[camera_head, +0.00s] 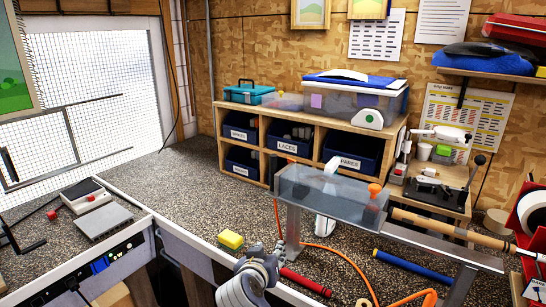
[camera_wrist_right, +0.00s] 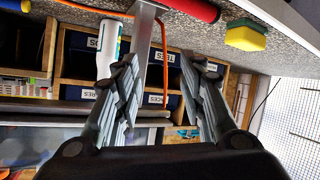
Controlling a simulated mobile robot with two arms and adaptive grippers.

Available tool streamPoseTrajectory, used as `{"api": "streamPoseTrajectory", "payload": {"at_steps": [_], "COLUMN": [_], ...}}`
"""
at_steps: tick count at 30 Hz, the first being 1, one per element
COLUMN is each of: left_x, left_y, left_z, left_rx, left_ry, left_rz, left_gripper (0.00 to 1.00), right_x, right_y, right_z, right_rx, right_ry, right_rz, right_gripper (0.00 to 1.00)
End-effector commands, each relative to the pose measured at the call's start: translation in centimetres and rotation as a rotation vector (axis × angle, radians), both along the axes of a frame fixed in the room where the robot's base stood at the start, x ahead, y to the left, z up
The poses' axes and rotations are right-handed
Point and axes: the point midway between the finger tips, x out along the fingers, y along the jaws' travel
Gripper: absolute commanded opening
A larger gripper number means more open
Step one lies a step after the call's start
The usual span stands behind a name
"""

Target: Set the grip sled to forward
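A grey, see-through trough (camera_head: 320,193) stands on a metal stand over the bench. At its right end a small block with an orange knob (camera_head: 374,188) sits near the wooden shaft (camera_head: 450,228). My right gripper (camera_head: 272,262) is low in front of the trough, apart from the orange knob. In the right wrist view its fingers (camera_wrist_right: 165,70) are spread and empty. My left gripper is not in view.
A yellow sponge (camera_head: 231,239), a red grip (camera_head: 305,282) and an orange hose (camera_head: 340,254) lie near my right gripper. A blue grip (camera_head: 413,266) lies below the trough. A wooden shelf (camera_head: 304,134) with blue bins stands behind. The bench at centre left is clear.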

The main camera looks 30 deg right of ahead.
Motion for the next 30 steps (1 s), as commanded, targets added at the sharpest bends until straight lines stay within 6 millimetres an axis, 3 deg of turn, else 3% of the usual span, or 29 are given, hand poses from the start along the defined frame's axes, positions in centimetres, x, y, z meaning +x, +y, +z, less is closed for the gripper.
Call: {"api": "streamPoseTrajectory", "payload": {"at_steps": [6, 9, 12, 15, 20, 30], "left_x": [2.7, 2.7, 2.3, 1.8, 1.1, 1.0], "left_y": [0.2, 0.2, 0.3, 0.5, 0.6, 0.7], "left_z": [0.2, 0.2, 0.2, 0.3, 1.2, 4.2], "left_rx": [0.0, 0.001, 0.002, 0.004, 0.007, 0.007], "left_ry": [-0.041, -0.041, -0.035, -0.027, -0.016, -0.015], "left_rz": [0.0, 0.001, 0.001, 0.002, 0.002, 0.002], "left_gripper": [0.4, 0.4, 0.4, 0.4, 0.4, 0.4], "right_x": [5.1, 6.4, 7.1, 7.4, 8.4, 11.8], "right_y": [-1.0, -1.1, -1.0, -1.2, -2.6, -7.9], "right_z": [10.3, 14.8, 17.6, 19.1, 19.6, 19.7], "right_rx": [-0.104, -0.148, -0.178, -0.194, -0.2, -0.2], "right_ry": [-0.25, -0.352, -0.417, -0.447, -0.452, -0.45], "right_rz": [-0.129, -0.174, -0.201, -0.215, -0.218, -0.218], "right_gripper": [0.38, 0.38, 0.38, 0.38, 0.38, 0.38]}}
